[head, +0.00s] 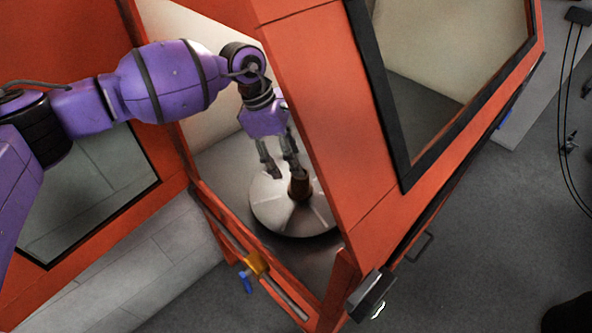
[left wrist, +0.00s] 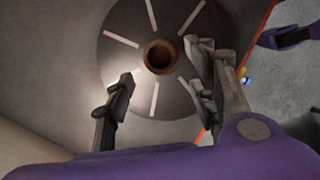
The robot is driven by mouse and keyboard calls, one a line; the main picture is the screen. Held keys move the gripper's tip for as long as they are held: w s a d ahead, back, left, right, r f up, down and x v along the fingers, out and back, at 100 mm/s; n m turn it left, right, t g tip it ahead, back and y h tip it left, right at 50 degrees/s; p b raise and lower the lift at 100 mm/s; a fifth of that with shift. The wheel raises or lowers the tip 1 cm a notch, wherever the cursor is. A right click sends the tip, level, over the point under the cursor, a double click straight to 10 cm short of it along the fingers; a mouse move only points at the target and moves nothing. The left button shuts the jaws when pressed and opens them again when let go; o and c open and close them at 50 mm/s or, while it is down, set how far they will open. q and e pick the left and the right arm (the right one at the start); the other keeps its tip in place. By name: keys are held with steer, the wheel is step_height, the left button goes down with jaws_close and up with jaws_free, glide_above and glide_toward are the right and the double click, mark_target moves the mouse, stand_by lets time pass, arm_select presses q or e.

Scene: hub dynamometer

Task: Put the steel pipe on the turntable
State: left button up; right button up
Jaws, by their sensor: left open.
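The steel pipe (head: 300,187) is a short rust-brown tube standing upright on the turntable. In the left wrist view I look down into its open end (left wrist: 160,57), close to the turntable's centre. The turntable (head: 275,218) is a round grey metal disc with light radial lines, inside the orange enclosure; it also shows in the left wrist view (left wrist: 118,45). My left gripper (head: 281,172) is open above the disc, its fingers (left wrist: 158,66) spread on either side of the pipe in the wrist view. I see no grip on the pipe.
The orange enclosure's slanted post and windowed panel (head: 330,120) stand close to the right of my left arm. An orange frame with a window (head: 90,195) is at left.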

arm_select(q)
steer(key=shift+v, duration=2.1)
